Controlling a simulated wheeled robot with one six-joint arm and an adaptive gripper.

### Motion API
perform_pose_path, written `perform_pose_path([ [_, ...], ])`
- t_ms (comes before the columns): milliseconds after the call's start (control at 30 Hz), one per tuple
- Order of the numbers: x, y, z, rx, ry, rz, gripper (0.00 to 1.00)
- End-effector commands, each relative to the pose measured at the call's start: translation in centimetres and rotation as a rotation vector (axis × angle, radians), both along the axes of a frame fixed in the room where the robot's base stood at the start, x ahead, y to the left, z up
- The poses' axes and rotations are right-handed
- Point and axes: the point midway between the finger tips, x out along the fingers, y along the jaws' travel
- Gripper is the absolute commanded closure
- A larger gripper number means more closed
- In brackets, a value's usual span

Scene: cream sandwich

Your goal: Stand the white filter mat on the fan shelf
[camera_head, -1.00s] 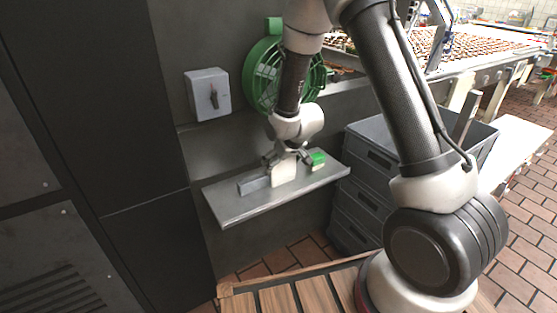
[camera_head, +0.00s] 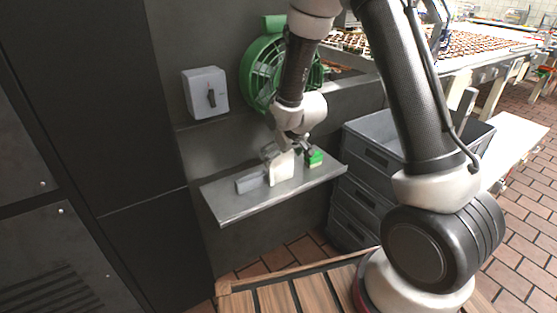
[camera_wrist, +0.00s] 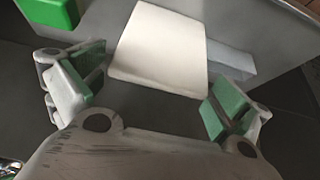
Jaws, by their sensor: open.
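The white filter mat (camera_head: 281,170) stands on the grey fan shelf (camera_head: 240,208), apparently upright, between a grey block and a green block. In the wrist view the mat (camera_wrist: 160,48) is a pale slab just beyond my fingertips. My gripper (camera_head: 288,152) is above the mat's top edge. In the wrist view my gripper (camera_wrist: 148,98) is open, with green pads on both sides and a clear gap between them. No pad visibly touches the mat. The mat's bottom edge is hard to make out.
The grey block (camera_head: 250,181) lies left of the mat, the green block (camera_head: 315,159) right of it. A green fan (camera_head: 262,70) and a switch box (camera_head: 205,93) are on the wall behind. Grey crates (camera_head: 362,185) stand right of the shelf. The shelf's left end is clear.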

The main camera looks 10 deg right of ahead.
Motion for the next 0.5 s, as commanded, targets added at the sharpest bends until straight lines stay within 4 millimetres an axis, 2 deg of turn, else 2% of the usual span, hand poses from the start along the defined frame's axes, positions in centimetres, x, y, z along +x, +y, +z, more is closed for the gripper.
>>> perform_pose_path([
  [33,-0.5,-0.2,1.2,0.001,-0.004,0.0,0.0],
  [200,-2.3,-0.8,4.4,0.002,-0.003,-0.002,0.0],
  [300,-3.1,-1.0,5.8,0.0,-0.003,0.001,0.0],
  [500,-4.0,-1.3,7.3,0.0,-0.001,0.0,0.0],
])
